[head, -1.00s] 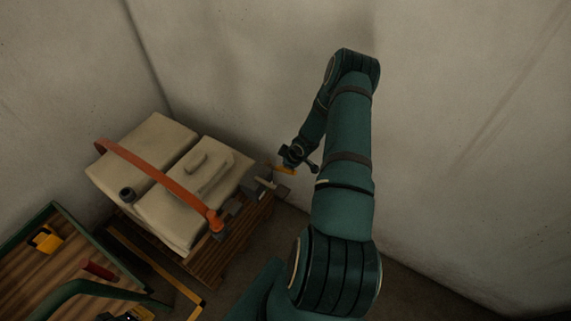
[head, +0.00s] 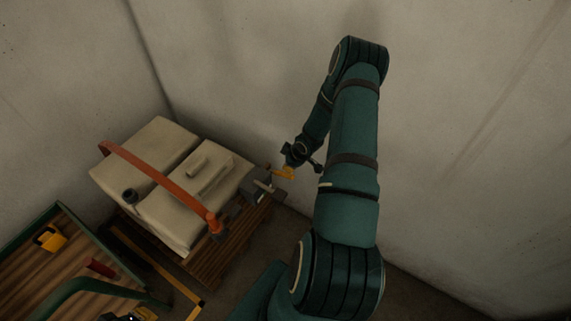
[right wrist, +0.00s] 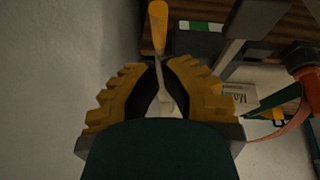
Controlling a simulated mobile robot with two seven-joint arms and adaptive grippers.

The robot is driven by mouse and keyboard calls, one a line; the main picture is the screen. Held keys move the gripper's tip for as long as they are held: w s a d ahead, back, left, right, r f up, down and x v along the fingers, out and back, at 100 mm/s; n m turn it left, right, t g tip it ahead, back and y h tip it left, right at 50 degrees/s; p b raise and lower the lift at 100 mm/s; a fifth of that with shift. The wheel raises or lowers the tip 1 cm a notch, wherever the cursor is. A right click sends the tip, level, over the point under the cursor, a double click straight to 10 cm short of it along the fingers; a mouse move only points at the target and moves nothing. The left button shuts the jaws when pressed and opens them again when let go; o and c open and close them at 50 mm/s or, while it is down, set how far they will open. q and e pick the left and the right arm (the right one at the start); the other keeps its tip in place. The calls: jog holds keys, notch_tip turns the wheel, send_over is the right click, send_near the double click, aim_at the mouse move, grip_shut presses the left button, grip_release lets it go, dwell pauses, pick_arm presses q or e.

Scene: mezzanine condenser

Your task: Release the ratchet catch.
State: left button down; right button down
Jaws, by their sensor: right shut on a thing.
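My right gripper (right wrist: 160,90) is shut on a thin metal lever with an orange-yellow grip (right wrist: 158,28). The lever's shaft runs between the dark finger pads, and the fingers hide part of it. In the head view the right gripper (head: 285,173) is at the right end of the pallet load, beside a grey ratchet block (head: 258,192). In the wrist view a dark block with a green and white label (right wrist: 200,27) and a grey bar (right wrist: 236,48) lie close by. The catch itself is not clearly distinguishable. A dark and yellow shape, perhaps my left gripper (head: 140,314), is cut off at the bottom edge.
An orange strap (head: 160,175) crosses a beige load (head: 165,145) on a wooden pallet (head: 215,260). A green-framed cart (head: 30,235) with a yellow item (head: 50,238) and a red item (head: 101,268) stands left. Pale walls (head: 470,130) enclose the corner closely behind the arm.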

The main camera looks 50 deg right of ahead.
jog(key=shift+s+r+p, duration=0.25)
jog(key=shift+s+r, duration=0.55)
jog(key=shift+s, duration=0.35)
jog(key=shift+s+r+p, duration=0.2)
jog(key=shift+s+r, duration=0.55)
jog(key=shift+s, duration=0.35)
